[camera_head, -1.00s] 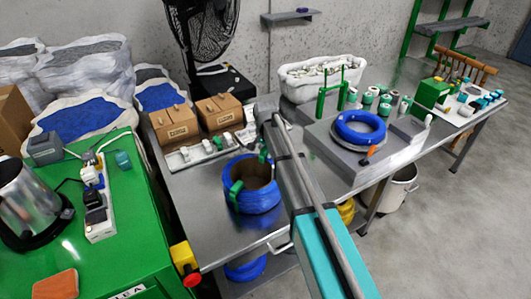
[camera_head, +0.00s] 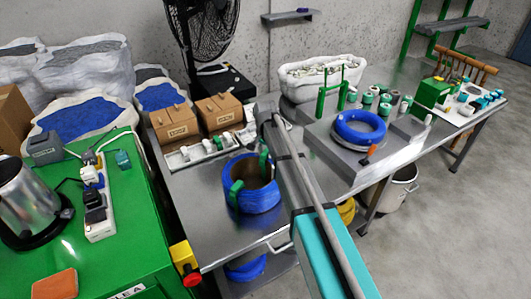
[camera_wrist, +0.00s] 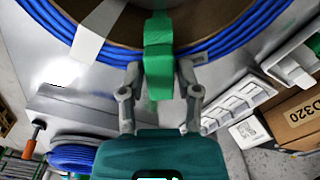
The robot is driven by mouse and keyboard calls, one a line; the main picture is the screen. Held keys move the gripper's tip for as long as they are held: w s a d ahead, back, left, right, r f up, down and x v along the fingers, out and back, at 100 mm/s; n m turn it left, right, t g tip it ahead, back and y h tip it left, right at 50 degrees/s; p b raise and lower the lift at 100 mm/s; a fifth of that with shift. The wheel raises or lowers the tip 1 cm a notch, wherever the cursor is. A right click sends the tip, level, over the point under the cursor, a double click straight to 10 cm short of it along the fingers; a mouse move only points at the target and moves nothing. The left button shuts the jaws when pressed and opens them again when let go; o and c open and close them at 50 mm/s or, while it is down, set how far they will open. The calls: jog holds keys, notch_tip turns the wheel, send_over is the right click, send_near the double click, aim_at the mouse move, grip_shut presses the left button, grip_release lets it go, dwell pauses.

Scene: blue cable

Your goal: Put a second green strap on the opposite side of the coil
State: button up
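A blue cable coil (camera_head: 262,199) stands on the steel table, around a brown core. One green strap (camera_head: 236,194) wraps its front left side. A second green strap (camera_head: 264,160) is at the back right side of the coil, roughly across from the first. In the wrist view this green strap (camera_wrist: 158,58) lies over the blue cable (camera_wrist: 215,45), with its lower end hanging outside. My gripper (camera_wrist: 159,75) has its fingers close on both sides of it and appears shut on it. In the head view my arm hides the fingertips.
Another blue coil (camera_head: 360,127) lies on a grey platform to the right, beside a green stand (camera_head: 343,90). Two cardboard boxes (camera_head: 175,122) and a tray (camera_head: 190,153) of small parts stand behind the strapped coil. A red button (camera_head: 190,275) is at the table's front left.

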jog(key=o, duration=0.6)
jog(key=shift+c, duration=0.2)
jog(key=shift+r, duration=0.15)
jog(key=shift+r+p, duration=3.4)
jog(key=shift+p, duration=0.15)
jog(key=s+d+r+n+p, duration=0.1)
jog(key=s+d+n, duration=0.4)
jog(key=s+d, duration=1.8)
jog(key=s, duration=0.2)
jog(key=shift+s, duration=0.3)
